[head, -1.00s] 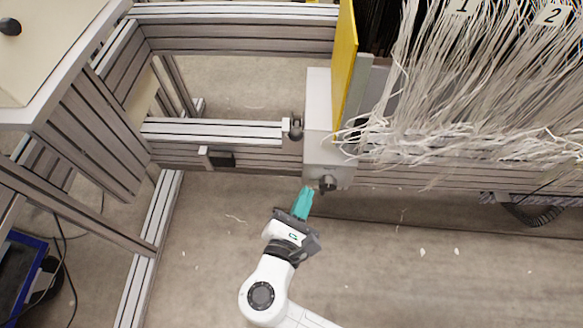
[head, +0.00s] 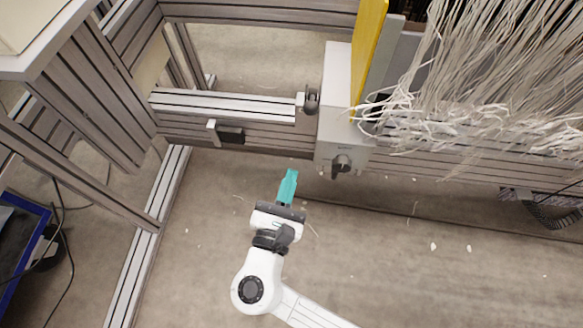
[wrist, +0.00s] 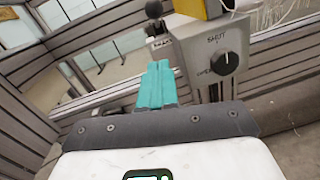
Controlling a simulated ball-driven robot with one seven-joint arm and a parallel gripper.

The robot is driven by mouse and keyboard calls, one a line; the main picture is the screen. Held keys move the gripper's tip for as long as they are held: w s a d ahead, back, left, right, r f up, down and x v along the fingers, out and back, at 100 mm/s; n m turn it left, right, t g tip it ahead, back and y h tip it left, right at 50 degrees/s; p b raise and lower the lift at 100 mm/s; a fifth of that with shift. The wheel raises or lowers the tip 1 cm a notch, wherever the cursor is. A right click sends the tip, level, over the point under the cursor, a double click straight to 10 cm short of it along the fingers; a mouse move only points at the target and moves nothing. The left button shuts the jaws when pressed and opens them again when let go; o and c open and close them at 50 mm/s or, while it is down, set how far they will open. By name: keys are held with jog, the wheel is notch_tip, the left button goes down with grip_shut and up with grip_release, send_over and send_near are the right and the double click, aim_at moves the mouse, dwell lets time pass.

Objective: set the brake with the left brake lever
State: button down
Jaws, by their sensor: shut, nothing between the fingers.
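The left brake lever (head: 311,97) is a dark lever with a round ball end, on the rail at the left side of a grey box. In the wrist view the lever's black ball (wrist: 153,9) stands up above a small handwritten label, beyond my fingers. My gripper (head: 290,172) has teal fingers, closed together and empty. It is in front of the rail, below and left of the lever in the head view, apart from it. In the wrist view my gripper (wrist: 157,68) points toward the lever's mount, and the fingers hide part of what is behind.
The grey box (head: 338,80) carries a black rotary knob (head: 341,163), right of my fingers. A yellow panel (head: 369,50) and loose white threads (head: 470,100) are to the right. A small bracket with a dark block (head: 230,135) is on the rail at left. The floor in front is open.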

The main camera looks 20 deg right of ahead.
aim_at(312, 101)
jog(key=w+d+r+b, duration=0.2)
jog(key=w+d+r, duration=0.1)
jog(key=w+d, duration=0.4)
jog(key=shift+w+r+b, duration=0.2)
jog(key=shift+w+b, duration=0.15)
jog(key=shift+w, duration=0.25)
jog(key=shift+r+p, duration=0.15)
jog(key=shift+p, duration=0.25)
